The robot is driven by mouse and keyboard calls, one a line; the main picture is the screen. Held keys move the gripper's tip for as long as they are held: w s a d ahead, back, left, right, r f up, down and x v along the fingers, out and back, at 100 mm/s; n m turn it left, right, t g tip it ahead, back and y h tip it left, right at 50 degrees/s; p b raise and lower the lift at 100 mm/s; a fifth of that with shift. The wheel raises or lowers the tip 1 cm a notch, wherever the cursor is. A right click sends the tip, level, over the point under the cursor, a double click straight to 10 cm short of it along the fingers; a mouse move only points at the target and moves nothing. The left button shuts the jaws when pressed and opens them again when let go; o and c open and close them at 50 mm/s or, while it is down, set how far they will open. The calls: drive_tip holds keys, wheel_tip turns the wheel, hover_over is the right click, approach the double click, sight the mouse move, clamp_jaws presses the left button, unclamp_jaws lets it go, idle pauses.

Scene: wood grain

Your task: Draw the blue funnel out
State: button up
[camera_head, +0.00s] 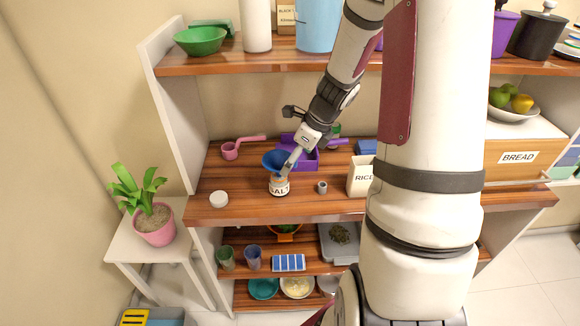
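The blue funnel (275,161) stands wide end up over the jar labelled SALT (279,188) on the wooden shelf. Its lower part appears to sit in the jar's mouth, but the spout is hidden. My gripper (292,159) reaches down from the upper right and overlaps the right side of the funnel's rim in the head view. The fingers are small and partly merge with the funnel here. I cannot tell whether they touch it or are closed on it.
A purple tray (304,161) lies close behind the funnel. A small grey cup (321,187) and a RICE box (360,178) stand to the right. A white lid (218,199) and a pink ladle (231,151) are to the left. The upper shelf (230,63) overhangs behind.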

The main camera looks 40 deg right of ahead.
drive_tip(key=shift+x, duration=2.4)
clamp_jaws()
